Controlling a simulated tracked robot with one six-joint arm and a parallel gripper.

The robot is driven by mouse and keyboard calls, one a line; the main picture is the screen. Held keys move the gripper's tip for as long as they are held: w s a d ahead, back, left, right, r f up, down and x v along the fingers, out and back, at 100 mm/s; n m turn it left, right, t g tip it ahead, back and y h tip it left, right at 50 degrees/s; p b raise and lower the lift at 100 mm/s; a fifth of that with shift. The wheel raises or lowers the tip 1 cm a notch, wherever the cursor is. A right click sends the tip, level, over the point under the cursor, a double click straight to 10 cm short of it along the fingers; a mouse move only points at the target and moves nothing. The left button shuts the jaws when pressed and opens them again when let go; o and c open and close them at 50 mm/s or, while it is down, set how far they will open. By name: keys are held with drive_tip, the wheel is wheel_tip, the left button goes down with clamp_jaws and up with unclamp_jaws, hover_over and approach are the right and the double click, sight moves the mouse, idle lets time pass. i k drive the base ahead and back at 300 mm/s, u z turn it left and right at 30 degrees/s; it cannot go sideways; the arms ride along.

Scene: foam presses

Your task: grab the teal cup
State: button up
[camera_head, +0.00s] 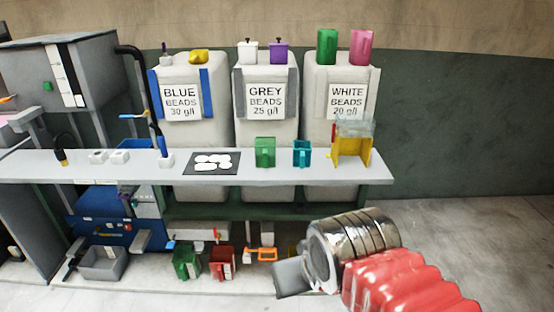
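The teal cup (302,153) stands upright on the grey bench (118,172), in the right half of the bench top. A green cup (265,152) stands just left of it, and a yellow holder (352,148) with a clear top stands to its right. My gripper (290,280) is low in the picture, below and in front of the bench, well apart from the teal cup. Only a grey plate-like part of it shows at the end of my arm. Its fingers cannot be made out clearly, and I see nothing held.
Three bead bins stand behind the bench, labelled blue (182,99), grey (265,100) and white (347,99). A black mat (192,169) with white discs lies on the bench to the left. Green (186,262) and red (222,262) containers sit below. The floor at right is clear.

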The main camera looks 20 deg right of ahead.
sight(302, 150)
drive_tip(key=u, duration=0.4)
drive_tip(key=i, duration=1.5)
drive_tip(key=u, duration=0.05)
